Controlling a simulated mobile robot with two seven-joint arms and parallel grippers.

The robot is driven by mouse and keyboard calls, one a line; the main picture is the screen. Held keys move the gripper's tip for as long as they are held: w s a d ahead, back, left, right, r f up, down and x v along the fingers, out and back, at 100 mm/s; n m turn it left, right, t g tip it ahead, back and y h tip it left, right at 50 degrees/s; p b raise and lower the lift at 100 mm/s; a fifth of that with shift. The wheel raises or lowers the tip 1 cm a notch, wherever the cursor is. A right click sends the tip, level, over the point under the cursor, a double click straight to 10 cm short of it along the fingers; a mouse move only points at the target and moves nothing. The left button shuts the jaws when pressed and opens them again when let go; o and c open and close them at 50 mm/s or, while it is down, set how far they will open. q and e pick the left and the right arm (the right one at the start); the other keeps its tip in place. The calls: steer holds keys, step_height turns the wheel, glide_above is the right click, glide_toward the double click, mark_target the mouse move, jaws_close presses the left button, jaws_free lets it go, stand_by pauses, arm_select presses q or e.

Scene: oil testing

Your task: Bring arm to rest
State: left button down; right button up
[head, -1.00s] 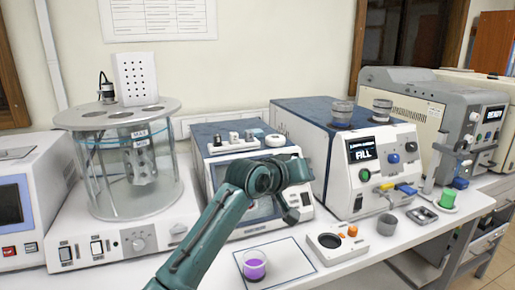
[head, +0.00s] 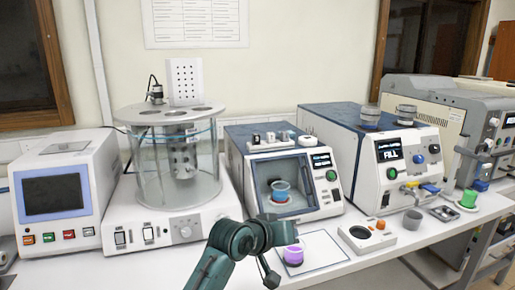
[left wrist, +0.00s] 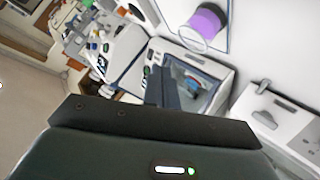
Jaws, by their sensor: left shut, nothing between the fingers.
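My left arm comes in at the bottom middle of the head view, bent at a green joint. Its small dark left gripper (head: 268,273) points down over the bench front, left of a glass with purple liquid (head: 293,256). The fingers are shut and empty. In the left wrist view the shut dark fingers (left wrist: 163,88) show, with the purple-liquid glass (left wrist: 206,22) beyond and apart from them. My right gripper is in neither view.
A box machine (head: 283,180) with a beaker (head: 281,190) inside stands behind the arm. A glass bath (head: 178,165) and screened unit (head: 62,205) stand left. The FILL machine (head: 385,160), a small round-topped device (head: 366,236) and a grey cup (head: 411,219) are right.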

arm_select(q)
steer(key=s+a+f+g+y, duration=0.2)
steer(key=s+a+f+y, duration=0.2)
steer(key=s+a+f, duration=1)
steer(key=s+a+f+g+y, duration=0.2)
steer(key=s+a, duration=0.5)
steer(key=s, duration=0.4)
steer(key=s+a+f+g+y, duration=0.1)
steer(key=s+a+f+y, duration=0.1)
steer(key=s+a, duration=0.65)
steer(key=w+d+f+t+h, duration=0.2)
steer(key=w+d+f+t, duration=0.2)
steer(key=d+f+t, duration=0.2)
step_height(320, 180, down, 2)
steer(key=shift+w+d+f+m+h, duration=0.1)
steer(key=shift+w+d+m+h, duration=0.1)
steer(key=shift+d+m+h, duration=0.35)
